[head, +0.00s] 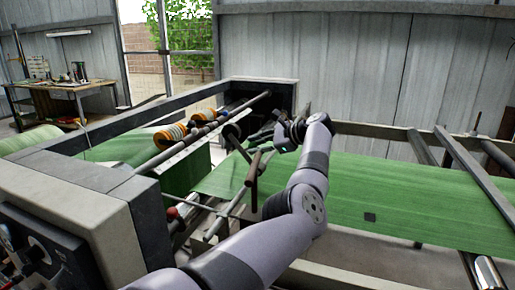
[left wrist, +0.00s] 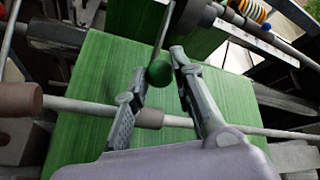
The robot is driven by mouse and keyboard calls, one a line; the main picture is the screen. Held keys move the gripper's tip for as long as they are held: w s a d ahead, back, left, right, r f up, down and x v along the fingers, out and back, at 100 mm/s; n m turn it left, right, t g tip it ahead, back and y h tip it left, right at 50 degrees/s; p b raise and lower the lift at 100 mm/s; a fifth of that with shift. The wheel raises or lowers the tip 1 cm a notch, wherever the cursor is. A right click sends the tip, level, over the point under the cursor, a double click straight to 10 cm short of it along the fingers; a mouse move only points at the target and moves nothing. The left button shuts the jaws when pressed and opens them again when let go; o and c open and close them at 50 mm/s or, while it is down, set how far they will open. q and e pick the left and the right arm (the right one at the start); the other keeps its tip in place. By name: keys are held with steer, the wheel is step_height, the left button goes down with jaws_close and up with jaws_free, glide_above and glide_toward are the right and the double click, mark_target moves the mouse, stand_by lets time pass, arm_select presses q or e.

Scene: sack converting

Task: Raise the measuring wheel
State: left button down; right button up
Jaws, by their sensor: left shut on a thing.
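The measuring wheel appears to be the dark round part (head: 232,132) above the green web, left of my left gripper (head: 279,134). In the left wrist view, part of a dark round body (left wrist: 195,14) shows at the top, cut by the frame edge. A thin rod runs down from there to a green ball knob (left wrist: 160,72). The knob sits between the fingers of my left gripper (left wrist: 160,68), which is shut on it. In the head view the hand hides most of the knob. I cannot tell whether the wheel touches the web. My right gripper is not in view.
The green web (head: 385,190) runs right across the machine frame. A bar with brown grips (left wrist: 148,117) crosses under my fingers. Orange-ringed rollers (head: 170,136) and a grey control box (head: 90,205) lie left. A workbench (head: 65,88) stands far back left.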

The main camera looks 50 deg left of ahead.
arm_select(q)
steer(key=shift+w+r, duration=0.1)
steer(key=c, duration=1.7)
jaws_free()
steer(key=o, duration=0.4)
steer(key=shift+d, duration=0.15)
steer(key=shift+c, duration=0.2)
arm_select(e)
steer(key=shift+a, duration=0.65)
arm_select(q)
steer(key=v, duration=1.2)
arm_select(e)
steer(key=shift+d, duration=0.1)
